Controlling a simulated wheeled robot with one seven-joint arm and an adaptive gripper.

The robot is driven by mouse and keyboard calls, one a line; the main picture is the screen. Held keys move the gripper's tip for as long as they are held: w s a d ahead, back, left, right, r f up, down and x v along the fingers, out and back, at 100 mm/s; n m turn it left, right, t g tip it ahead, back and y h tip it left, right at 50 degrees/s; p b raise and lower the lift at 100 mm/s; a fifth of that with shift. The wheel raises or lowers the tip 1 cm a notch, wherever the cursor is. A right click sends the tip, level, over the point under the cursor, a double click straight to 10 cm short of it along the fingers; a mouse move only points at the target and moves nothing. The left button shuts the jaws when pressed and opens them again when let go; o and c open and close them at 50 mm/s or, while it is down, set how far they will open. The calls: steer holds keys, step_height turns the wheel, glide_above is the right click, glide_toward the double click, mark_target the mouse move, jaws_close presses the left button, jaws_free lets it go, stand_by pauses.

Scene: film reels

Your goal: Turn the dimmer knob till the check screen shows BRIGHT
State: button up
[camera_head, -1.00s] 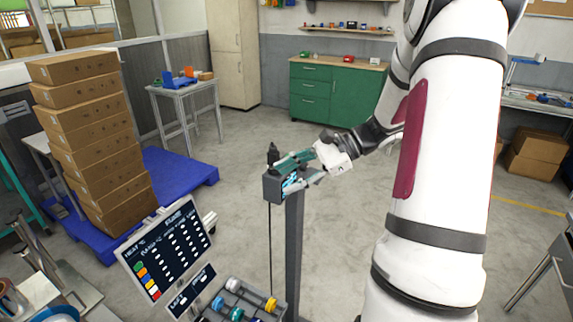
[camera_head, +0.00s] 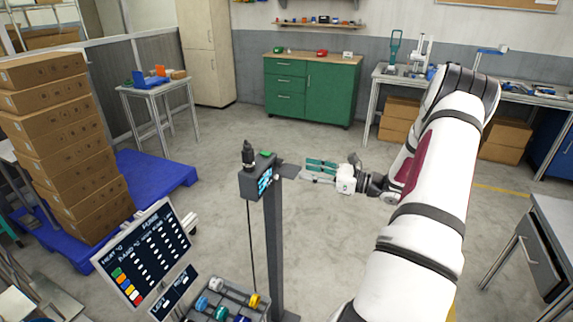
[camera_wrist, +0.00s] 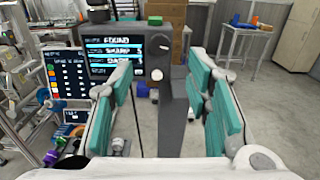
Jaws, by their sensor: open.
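The check screen (camera_wrist: 110,48) is on the front of a dark box (camera_head: 258,186) on a post. In the wrist view its rows read FOUND, SHARP and what looks like DARK; my left finger covers part of the lower rows. I cannot tell which is the dimmer knob. My gripper (camera_head: 306,171) is open and empty, to the right of the box in the head view. In the wrist view my gripper (camera_wrist: 161,74) faces the box front.
A grey post (camera_head: 272,250) carries the box, with a black upright part (camera_head: 248,154) on top. A chart board (camera_head: 145,252) and a tray of coloured reels (camera_head: 228,298) stand low in front. Stacked cartons (camera_head: 60,150) are at left.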

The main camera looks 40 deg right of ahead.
mark_target(282, 164)
steer(key=p+x, duration=0.1)
steer(key=x, duration=0.7)
steer(key=shift+w+a, duration=0.1)
steer(key=shift+w, duration=0.1)
jaws_close()
